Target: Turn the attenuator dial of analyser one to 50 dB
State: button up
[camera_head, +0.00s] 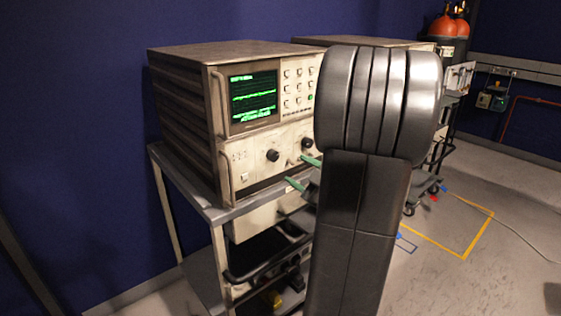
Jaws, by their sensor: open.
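A beige analyser (180,90) with a lit green-trace screen (253,98) stands on a metal cart at the centre left. Which number it bears cannot be read. Its lower panel has a black dial (273,156) at the left and another dark dial (307,144) to the right, partly hidden by my arm. Which one is the attenuator, and its setting, are too small to read. My gripper (303,173) shows green fingertips, spread apart and empty, in front of the lower panel, below and right of the left dial. The rest of it is behind my arm.
The cart (215,213) has lower shelves with dark items. A second similar unit (365,42) stands behind, mostly hidden by my arm. Red gas cylinders (444,26) stand at the back right. Yellow tape (478,235) marks open floor at right; a cable lies there.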

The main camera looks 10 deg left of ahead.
aim_at(276, 157)
jog(key=x, duration=0.8)
jog(key=shift+w+a, duration=0.15)
jog(key=shift+a, duration=0.05)
jog(key=c, duration=1)
